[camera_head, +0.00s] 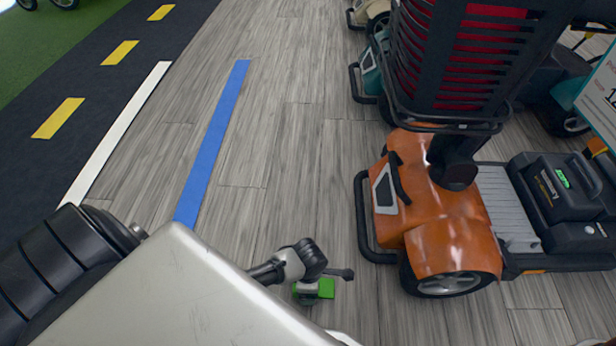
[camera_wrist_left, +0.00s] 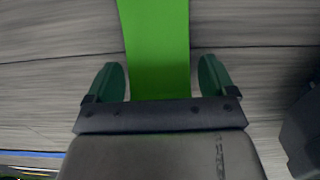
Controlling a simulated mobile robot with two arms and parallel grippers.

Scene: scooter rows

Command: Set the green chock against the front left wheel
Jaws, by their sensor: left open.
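The green chock (camera_head: 326,288) lies on the wooden floor in front of the orange scooter (camera_head: 440,222), partly hidden by my left gripper (camera_head: 324,280). In the left wrist view the chock (camera_wrist_left: 157,40) is a bright green band running between the two dark green fingertips of the left gripper (camera_wrist_left: 161,78). The fingers are open, one on each side of it; a gap shows on both sides. The scooter's near front wheel (camera_head: 450,284) stands right of the chock, clearly apart from it. My right gripper is not in view.
More scooters stand behind the orange one, including a teal one (camera_head: 371,72). A black bumper bar (camera_head: 361,215) juts from the orange scooter's front. A blue floor line (camera_head: 213,140) and a dark lane (camera_head: 75,75) run at left. The floor between is clear.

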